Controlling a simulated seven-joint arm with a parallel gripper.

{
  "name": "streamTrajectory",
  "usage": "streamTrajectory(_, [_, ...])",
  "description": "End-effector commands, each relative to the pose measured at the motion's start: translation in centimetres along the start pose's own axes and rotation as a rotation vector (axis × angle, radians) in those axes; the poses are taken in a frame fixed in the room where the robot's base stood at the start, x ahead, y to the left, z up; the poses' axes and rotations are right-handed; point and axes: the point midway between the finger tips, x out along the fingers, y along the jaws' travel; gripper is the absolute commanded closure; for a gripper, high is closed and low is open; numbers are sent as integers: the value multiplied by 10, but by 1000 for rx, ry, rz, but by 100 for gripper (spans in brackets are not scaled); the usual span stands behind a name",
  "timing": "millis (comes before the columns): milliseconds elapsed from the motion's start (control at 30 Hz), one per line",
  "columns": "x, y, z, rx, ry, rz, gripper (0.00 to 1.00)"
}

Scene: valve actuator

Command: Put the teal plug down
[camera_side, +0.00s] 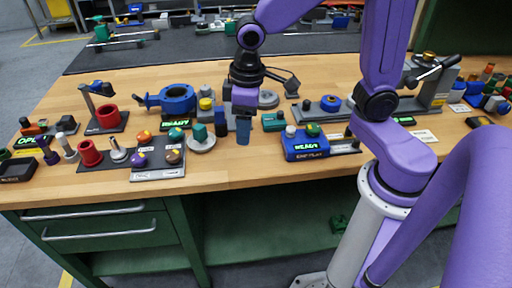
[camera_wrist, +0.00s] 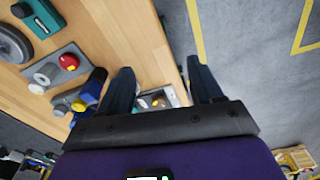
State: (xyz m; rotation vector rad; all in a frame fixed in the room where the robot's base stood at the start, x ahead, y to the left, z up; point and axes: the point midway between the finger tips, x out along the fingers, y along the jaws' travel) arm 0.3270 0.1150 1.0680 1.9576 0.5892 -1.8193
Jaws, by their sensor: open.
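A teal plug (camera_side: 200,131) stands upright on a round grey base (camera_side: 203,145) near the front of the bench, in the side view. My gripper (camera_side: 233,133) hangs just right of it, pointing down, and is apart from it. In the wrist view my gripper (camera_wrist: 160,80) has its two dark fingers wide apart with nothing held between them. I cannot pick out the plug for certain in the wrist view.
Left of the plug is a panel with coloured knobs (camera_side: 158,160). A blue valve body (camera_side: 178,99) stands behind it. The bench's front edge (camera_side: 230,184) is close.

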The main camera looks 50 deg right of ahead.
Motion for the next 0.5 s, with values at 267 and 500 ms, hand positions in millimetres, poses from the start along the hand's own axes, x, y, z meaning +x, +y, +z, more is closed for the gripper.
streamTrajectory(267, [-14, -29, 88, -264, -17, -19, 35])
streamTrajectory(500, [-16, -38, 150, -446, -32, -30, 35])
